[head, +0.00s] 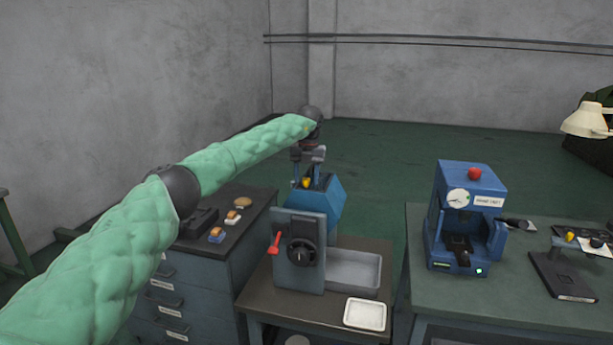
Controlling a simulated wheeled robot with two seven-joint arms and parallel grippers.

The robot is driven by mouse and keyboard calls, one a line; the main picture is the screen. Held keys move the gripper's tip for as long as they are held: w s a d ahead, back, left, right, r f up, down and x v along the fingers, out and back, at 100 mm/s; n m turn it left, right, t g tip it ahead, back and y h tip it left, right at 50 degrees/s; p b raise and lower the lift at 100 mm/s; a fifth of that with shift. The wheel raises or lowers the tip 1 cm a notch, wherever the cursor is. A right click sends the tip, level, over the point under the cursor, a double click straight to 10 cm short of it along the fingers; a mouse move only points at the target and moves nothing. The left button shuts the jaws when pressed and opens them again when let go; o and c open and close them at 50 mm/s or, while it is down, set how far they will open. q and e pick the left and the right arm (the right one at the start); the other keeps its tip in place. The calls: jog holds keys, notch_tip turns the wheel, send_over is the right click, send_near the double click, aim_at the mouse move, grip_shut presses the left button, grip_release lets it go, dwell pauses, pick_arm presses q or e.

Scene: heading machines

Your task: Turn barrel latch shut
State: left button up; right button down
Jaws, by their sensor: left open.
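A blue, angular barrel (326,205) sits behind the grey front panel of a machine on the middle table. A small yellow piece (306,183), which looks like the barrel's latch, shows at its top left. I cannot tell which way the latch is turned. My left gripper (307,170) points down over the barrel, just above the yellow piece. It is open; I cannot tell whether its fingers touch the piece. My right gripper is out of view.
The grey panel (289,277) carries a black handwheel (302,252) and a red lever (274,244). A grey bin (357,271) and white tray (365,314) are beside it. A drawer cabinet (176,287) stands left; a blue press (465,222) stands on the right bench.

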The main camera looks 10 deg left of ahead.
pick_arm(q)
jog(key=c, duration=1)
